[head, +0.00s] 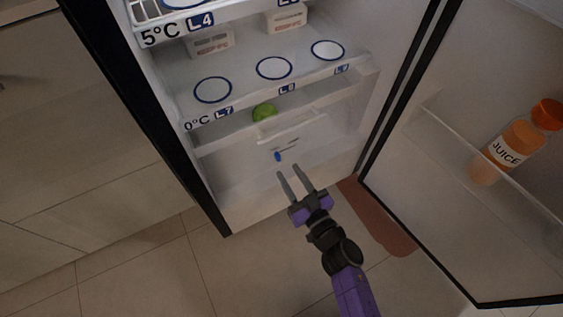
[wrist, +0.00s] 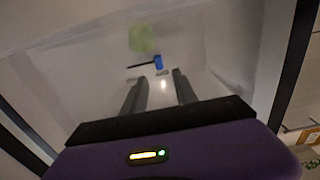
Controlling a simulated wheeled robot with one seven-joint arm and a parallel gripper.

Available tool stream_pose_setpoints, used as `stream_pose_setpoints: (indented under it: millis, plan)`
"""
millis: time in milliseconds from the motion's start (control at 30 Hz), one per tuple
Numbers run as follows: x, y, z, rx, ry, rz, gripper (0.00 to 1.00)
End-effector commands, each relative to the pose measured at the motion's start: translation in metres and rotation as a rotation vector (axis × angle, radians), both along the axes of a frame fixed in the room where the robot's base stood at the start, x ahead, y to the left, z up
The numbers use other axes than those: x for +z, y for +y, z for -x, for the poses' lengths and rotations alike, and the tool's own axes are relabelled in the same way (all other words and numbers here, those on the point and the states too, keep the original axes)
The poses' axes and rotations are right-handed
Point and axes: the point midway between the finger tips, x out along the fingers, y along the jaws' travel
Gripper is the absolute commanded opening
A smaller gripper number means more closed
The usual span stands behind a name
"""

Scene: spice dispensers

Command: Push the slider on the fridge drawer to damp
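The fridge drawer (head: 310,160) is a shut, translucent front low in the open fridge. Its slider (head: 278,156) is a small blue knob with a short, thin dark line beside it. In the wrist view the blue slider (wrist: 158,62) stands at the right end of the dark line, with a small grey mark just below it. No damp label is readable. My gripper (head: 289,170) is open and empty, its two fingers pointing at the drawer front just below the slider. In the wrist view my gripper (wrist: 159,76) has the slider between and just beyond its fingertips, seemingly apart from it.
A green round item (head: 264,113) shows inside the drawer. Shelves with blue rings (head: 274,68) and small boxes (head: 210,41) lie above. The open fridge door (head: 470,215) with juice bottles (head: 507,147) stands at the right. Cabinets (head: 75,130) are at the left.

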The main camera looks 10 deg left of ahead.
Motion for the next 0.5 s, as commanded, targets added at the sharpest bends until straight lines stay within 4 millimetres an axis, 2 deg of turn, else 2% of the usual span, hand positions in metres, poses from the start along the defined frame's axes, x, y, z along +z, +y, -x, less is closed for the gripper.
stream_pose_setpoints:
  millis: [100,300,500]
  plan:
    - [-0.003,0.012,-0.017,0.002,-0.003,-0.001,0.35]
    - [-0.002,0.025,-0.037,0.001,-0.002,0.0,0.35]
    - [0.0,0.03,-0.044,0.0,-0.001,-0.001,0.35]
